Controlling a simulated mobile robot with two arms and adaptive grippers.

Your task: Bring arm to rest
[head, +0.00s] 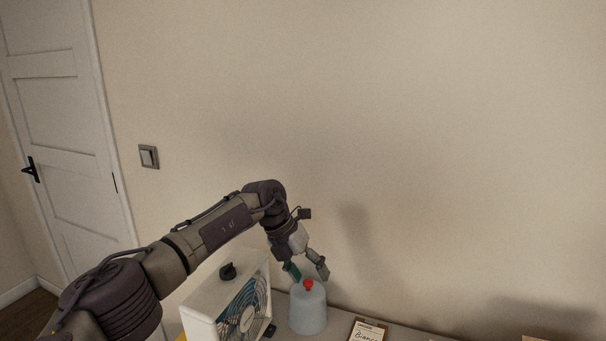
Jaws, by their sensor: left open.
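My left arm reaches in from the lower left and bends down at the wrist. My left gripper (306,274) is open and empty, with its fingers pointing down. It is just above a pale blue-grey bottle (307,314) with a red cap (308,285). The fingertips are close to the cap; I cannot tell whether they touch it. The bottle stands upright on the table. My right gripper is not in view.
A white box fan (205,297) with a dark knob stands left of the bottle, partly below my arm. A small card on a clipboard (368,331) lies to the right. The table (400,333) runs along a bare wall. A white door (62,130) is at the left.

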